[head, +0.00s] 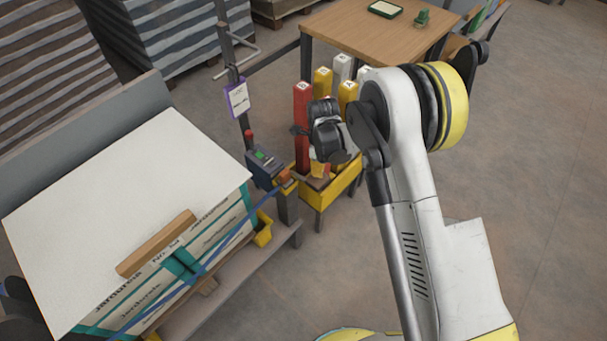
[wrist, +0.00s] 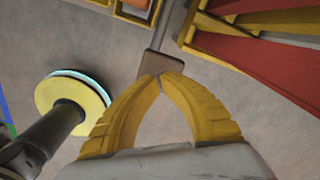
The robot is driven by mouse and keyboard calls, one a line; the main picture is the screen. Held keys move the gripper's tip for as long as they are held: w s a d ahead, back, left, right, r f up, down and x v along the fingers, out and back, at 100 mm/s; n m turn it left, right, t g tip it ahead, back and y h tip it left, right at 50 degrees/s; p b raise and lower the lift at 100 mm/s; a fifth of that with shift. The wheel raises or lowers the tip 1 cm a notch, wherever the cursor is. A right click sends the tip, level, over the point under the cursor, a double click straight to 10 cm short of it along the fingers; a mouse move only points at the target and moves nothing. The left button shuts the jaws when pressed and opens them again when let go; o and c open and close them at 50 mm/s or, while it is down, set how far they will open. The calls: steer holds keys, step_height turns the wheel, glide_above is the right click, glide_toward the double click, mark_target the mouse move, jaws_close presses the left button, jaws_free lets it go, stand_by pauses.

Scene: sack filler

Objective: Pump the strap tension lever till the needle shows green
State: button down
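The strap tensioner (head: 265,168) is a dark blue-grey box at the right end of the sack stack. A small green patch shows on its face; I cannot make out a needle. A blue strap (head: 225,235) runs from it across the stack. My gripper (head: 319,172) is to its right, pointing down by the yellow crate, partly hidden by my wrist. In the wrist view its yellow fingers (wrist: 158,78) meet at the tips. Just beyond them is a brown block (wrist: 159,65) on a grey bar, perhaps the lever's grip. I cannot tell whether they touch.
A yellow crate (head: 341,188) with upright red, yellow and white posts stands close around my gripper. The stack, topped by a white sheet (head: 120,200) and a wooden bar (head: 156,243), is at left. A wooden table (head: 365,30) is behind. Floor at right is clear.

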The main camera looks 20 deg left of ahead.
mark_target(318, 179)
stand_by(0.4)
step_height(318, 179, down, 5)
steer(key=b, duration=0.4)
steer(key=shift+f, duration=2.9)
step_height(318, 179, up, 11)
steer(key=p, duration=0.4)
steer(key=shift+f, duration=0.1)
step_height(318, 179, down, 6)
steer(key=b, duration=0.4)
step_height(318, 179, down, 5)
step_height(318, 179, up, 11)
steer(key=p, duration=0.4)
